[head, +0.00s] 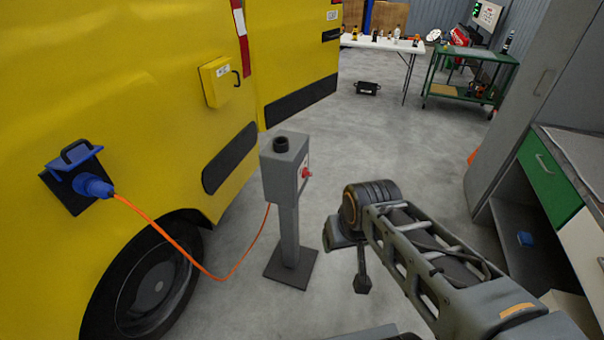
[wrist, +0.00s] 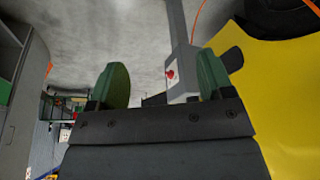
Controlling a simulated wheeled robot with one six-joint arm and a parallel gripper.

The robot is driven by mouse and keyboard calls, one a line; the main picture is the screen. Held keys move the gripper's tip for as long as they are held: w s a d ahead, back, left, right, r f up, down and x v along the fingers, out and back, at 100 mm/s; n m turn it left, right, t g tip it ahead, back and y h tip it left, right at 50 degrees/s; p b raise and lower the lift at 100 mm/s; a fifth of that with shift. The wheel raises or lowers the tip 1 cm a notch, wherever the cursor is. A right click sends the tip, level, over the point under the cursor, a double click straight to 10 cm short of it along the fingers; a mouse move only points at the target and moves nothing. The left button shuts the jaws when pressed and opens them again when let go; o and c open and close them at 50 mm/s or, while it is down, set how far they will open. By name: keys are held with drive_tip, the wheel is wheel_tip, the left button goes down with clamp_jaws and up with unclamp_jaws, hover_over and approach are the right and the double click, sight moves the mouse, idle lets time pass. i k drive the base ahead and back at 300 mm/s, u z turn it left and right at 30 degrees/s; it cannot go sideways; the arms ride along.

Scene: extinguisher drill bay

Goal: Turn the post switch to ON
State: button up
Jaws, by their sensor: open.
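The post switch is a grey box (head: 285,168) on a grey post with a dark square foot, standing on the floor beside the yellow van. Its red knob (head: 306,172) is on the right-hand face. In the wrist view the red knob (wrist: 171,74) shows on a pale plate, near the right finger; its exact setting is too small to read. My gripper (wrist: 160,85) is open and empty, its two green-padded fingers apart. In the head view my arm reaches in right of the post, and the gripper is apart from the switch.
An orange cable (head: 160,229) runs from the blue plug (head: 95,186) on the yellow van (head: 130,90) toward the post. Grey cabinets (head: 560,190) stand at the right. A green cart (head: 468,75) and a white table (head: 385,43) stand at the back. The floor between is mostly clear.

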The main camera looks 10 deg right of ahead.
sight(305, 172)
drive_tip(key=z, duration=0.1)
drive_tip(key=k, duration=0.35)
drive_tip(key=u, duration=0.45)
drive_tip(key=i, duration=1.25)
drive_tip(key=z, duration=0.35)
